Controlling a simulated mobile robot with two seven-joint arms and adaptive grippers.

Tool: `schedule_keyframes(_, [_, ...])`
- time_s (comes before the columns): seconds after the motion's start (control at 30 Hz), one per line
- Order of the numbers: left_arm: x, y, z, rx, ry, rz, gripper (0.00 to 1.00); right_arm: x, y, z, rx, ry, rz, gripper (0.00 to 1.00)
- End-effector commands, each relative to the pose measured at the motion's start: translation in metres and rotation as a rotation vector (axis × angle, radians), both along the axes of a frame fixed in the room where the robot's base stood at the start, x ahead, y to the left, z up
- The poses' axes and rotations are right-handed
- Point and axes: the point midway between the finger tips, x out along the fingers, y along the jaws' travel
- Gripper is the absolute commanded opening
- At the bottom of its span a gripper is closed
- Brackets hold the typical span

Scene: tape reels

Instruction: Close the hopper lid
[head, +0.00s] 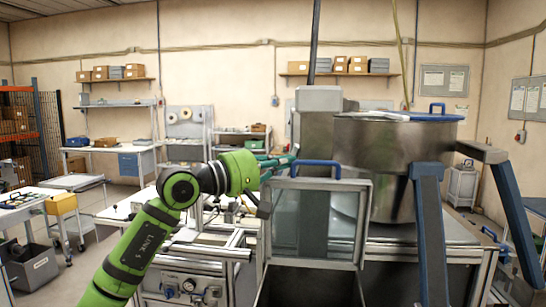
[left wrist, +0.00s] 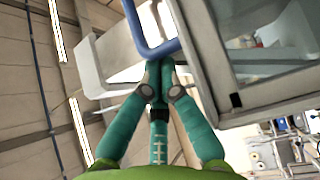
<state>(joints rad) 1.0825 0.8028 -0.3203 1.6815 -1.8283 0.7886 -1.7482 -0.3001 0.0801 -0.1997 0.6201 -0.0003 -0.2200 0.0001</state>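The hopper lid (head: 316,222) is a clear panel in a grey metal frame with a blue handle (head: 305,163) on its top edge. It stands upright, open, above the dark hopper opening (head: 310,291). In the left wrist view the lid frame (left wrist: 240,98) fills the upper right and the blue handle (left wrist: 150,48) bends just beyond my fingertips. My left gripper (head: 294,151) has teal fingers, brought together at the tips, by the left end of the handle. In the left wrist view the gripper (left wrist: 160,68) shows nothing between its tips; contact with the handle is unclear. My right gripper is out of view.
A large steel drum (head: 385,150) with a blue-handled top stands behind and right of the lid. Blue-grey beams (head: 430,240) stand at the right. A workbench with a control panel (head: 190,285) lies below my left arm. Open floor shows at the far left.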

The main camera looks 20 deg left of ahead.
Motion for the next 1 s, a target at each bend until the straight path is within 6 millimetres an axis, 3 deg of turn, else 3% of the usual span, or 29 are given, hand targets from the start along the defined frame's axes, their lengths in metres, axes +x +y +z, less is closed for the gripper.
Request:
schedule_keyframes(0.37, [0.000, -0.001, -0.002, 0.001, -0.002, -0.001, 0.00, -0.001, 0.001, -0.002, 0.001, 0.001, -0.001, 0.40])
schedule_keyframes(0.57, [-0.009, -0.003, -0.007, 0.012, -0.037, 0.000, 0.00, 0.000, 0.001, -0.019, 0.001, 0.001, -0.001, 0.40])
schedule_keyframes(0.77, [-0.032, -0.010, -0.016, 0.038, -0.128, -0.001, 0.00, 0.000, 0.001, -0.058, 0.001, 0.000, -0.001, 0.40])
schedule_keyframes(1.0, [-0.071, -0.021, -0.032, 0.087, -0.293, -0.001, 0.00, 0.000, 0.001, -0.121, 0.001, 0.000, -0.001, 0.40])
